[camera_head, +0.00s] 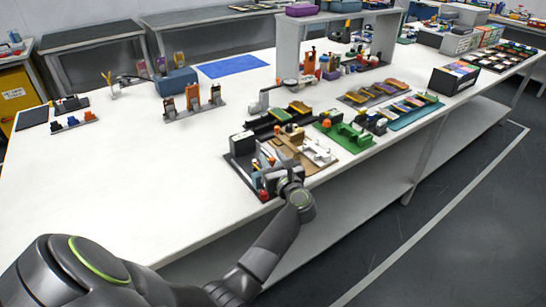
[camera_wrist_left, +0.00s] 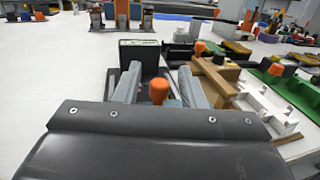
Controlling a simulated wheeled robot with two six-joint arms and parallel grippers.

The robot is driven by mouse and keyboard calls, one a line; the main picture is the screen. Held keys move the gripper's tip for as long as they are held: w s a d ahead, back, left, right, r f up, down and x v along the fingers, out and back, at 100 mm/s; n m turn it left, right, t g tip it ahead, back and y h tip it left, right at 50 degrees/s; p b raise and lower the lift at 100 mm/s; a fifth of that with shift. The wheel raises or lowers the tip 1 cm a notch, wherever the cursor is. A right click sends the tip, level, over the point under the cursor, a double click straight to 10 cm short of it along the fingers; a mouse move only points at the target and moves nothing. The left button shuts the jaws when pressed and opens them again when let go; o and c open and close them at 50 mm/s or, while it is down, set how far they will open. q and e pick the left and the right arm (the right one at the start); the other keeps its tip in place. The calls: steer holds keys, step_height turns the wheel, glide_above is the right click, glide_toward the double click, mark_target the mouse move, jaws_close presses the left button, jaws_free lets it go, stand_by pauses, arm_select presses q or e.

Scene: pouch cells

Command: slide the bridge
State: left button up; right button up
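My left gripper (camera_head: 272,176) is over the near left part of a dark fixture board at the table's front edge. In the left wrist view its two grey fingers (camera_wrist_left: 159,72) are wide apart. An orange-topped knob (camera_wrist_left: 159,91) shows between them, with a gap on each side. A tan block-like piece (camera_wrist_left: 214,76), possibly the bridge, lies to the right of the fingers; it also shows in the head view (camera_head: 292,138). A dark upright box (camera_wrist_left: 139,55) stands just beyond the fingers. I cannot tell for sure which part is the bridge. My right gripper is not in view.
A white part (camera_head: 318,152) and a green fixture (camera_head: 343,135) lie to the right. Several upright coloured holders (camera_head: 193,99) and a blue mat (camera_head: 232,66) are farther back. The white table (camera_head: 130,170) is clear to the left.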

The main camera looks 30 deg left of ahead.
arm_select(q)
steer(key=shift+c, duration=0.3)
steer(key=shift+c, duration=1)
jaws_close()
steer(key=s+b+x, duration=0.1)
steer(key=x, duration=0.3)
steer(key=a+b+x, duration=0.1)
steer(key=x, duration=0.4)
steer(key=s+b+x, duration=0.1)
steer(key=b+x, duration=0.1)
steer(key=x, duration=0.3)
steer(key=shift+s+a+f, duration=0.1)
steer(key=shift+s+a, duration=0.2)
steer(key=shift+a, duration=0.05)
steer(key=shift+a+r, duration=0.1)
steer(key=shift+r, duration=0.15)
